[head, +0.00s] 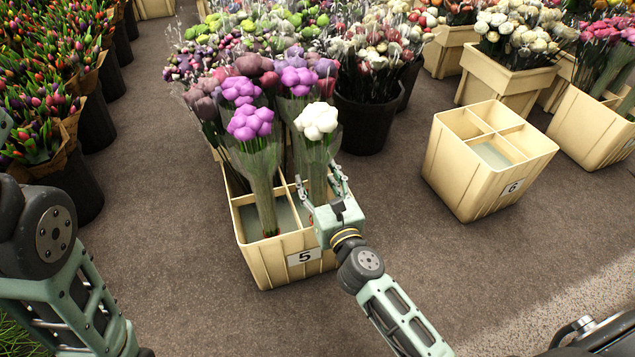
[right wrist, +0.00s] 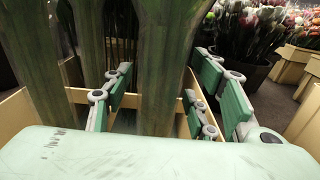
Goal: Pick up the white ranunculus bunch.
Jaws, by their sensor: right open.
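The white ranunculus bunch (head: 317,122) stands upright in a clear sleeve in the right front part of the crate marked 5 (head: 263,262). My right gripper (head: 322,186) is at the crate's front right, low on this bunch. In the right wrist view its jaws (right wrist: 160,88) are open, with a green sleeved stem bundle (right wrist: 165,50) between them. The gripper's body hides the lowest part of the bunch in the head view. My left arm shows at the left edge, but its gripper is out of frame.
Purple bunches (head: 250,125) stand close beside the white one in the same crate. An empty divided crate marked 6 (head: 480,185) stands to the right on clear floor. A dark bucket of flowers (head: 368,125) is behind. Tulips in dark buckets (head: 98,125) line the left.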

